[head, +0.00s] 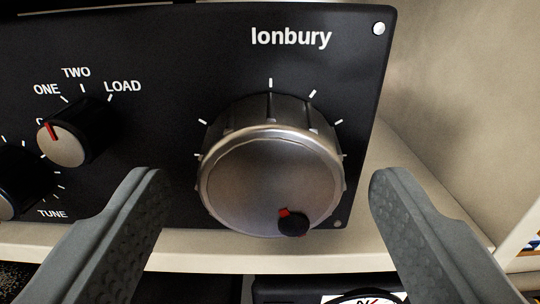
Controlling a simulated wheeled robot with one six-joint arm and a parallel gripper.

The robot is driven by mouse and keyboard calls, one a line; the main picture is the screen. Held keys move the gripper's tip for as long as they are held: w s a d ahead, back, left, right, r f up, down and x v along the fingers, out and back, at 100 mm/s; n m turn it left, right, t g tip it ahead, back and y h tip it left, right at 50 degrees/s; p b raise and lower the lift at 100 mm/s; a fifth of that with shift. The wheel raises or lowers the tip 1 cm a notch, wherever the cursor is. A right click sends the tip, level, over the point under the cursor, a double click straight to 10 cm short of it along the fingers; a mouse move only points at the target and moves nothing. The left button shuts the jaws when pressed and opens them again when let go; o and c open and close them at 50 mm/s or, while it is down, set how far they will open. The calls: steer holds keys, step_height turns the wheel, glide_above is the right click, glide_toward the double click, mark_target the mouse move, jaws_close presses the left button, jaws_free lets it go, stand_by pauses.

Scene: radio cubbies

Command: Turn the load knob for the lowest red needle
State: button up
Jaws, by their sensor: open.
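My gripper (267,176) is open, its two grey fingers apart on either side of a large silver knob (262,180). I see no finger touching it. The knob sticks out from a black panel (215,55) marked Ionbury, with white ticks around it. Its face bears a small black dimple or stub with a red mark, at the lower right. A smaller knob (66,146) with a red pointer sits at the left under the labels ONE, TWO and LOAD; the pointer is toward the upper left. No red needle shows clearly.
Another small knob (10,185) is cut off at the left edge, near the label TUNE. The panel stands on a cream shelf (220,248), with a cream side wall (440,80) at the right. Below, a white dial (345,299) is mostly cut off.

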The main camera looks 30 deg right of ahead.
steer(key=shift+w+d, duration=0.15)
steer(key=shift+w, duration=0.05)
steer(key=shift+c, duration=0.4)
steer(key=c, duration=0.9)
steer(key=shift+m, duration=2.6)
steer(key=o, duration=1)
